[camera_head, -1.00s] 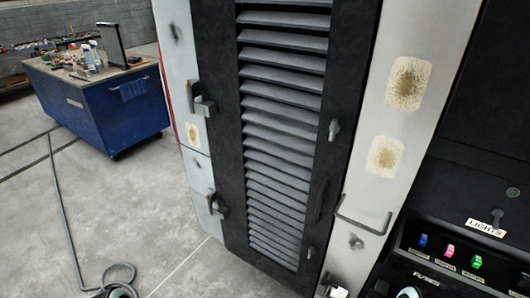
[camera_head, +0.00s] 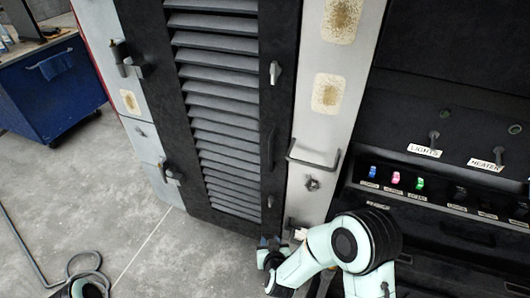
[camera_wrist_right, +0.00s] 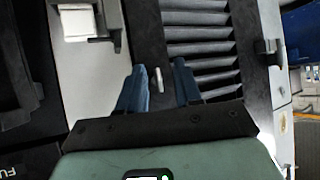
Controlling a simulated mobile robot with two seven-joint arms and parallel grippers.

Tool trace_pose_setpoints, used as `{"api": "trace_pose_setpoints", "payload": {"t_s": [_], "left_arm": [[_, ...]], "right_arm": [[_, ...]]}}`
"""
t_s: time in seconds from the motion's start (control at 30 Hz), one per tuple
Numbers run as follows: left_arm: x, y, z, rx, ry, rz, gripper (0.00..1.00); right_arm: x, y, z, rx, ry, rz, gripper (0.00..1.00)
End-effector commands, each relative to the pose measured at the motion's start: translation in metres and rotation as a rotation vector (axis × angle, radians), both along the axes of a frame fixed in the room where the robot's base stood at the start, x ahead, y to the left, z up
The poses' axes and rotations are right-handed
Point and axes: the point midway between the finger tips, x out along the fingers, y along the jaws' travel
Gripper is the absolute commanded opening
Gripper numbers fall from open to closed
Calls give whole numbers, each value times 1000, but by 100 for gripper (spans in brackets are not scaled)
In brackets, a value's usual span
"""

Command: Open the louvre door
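The louvre door (camera_head: 222,215) is a tall black panel with grey slats, and it looks closed. Hinges (camera_head: 126,62) are on its left edge. On its right side are an upper small metal latch (camera_head: 274,72), a dark vertical handle (camera_head: 271,148) and a lower latch (camera_head: 270,201). My right gripper (camera_head: 268,243) is low in front of the door's lower right part. In the right wrist view its blue fingers (camera_wrist_right: 158,84) are apart, with a small metal latch (camera_wrist_right: 159,80) showing between them, apparently untouched. My left gripper is not in view; only a bit of my left arm shows at the bottom left.
A pale post with a grab bar (camera_head: 314,162) stands right of the door. Further right is a dark switch panel (camera_head: 440,175) with coloured rockers. A blue workbench (camera_head: 55,92) is at the far left. A cable (camera_head: 40,275) lies on the otherwise clear grey floor.

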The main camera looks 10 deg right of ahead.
Motion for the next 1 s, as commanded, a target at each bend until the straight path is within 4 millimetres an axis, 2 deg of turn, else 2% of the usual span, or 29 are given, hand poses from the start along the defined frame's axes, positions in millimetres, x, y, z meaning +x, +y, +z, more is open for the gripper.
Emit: {"api": "trace_pose_setpoints", "payload": {"t_s": [0.03,0.1,0.2,0.3,0.4,0.57,1.0], "left_arm": [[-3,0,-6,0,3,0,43],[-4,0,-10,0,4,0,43],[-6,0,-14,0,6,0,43],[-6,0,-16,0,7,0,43],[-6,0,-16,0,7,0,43],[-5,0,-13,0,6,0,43],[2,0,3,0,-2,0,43]], "right_arm": [[22,12,53,-43,-154,-20,34],[36,18,118,-98,-319,-75,34],[36,21,191,-146,-479,-163,34],[29,20,233,-172,-562,-230,34],[24,18,251,-184,-592,-266,34],[36,12,255,-190,-597,-277,34],[118,-22,255,-189,-596,-274,34]]}}
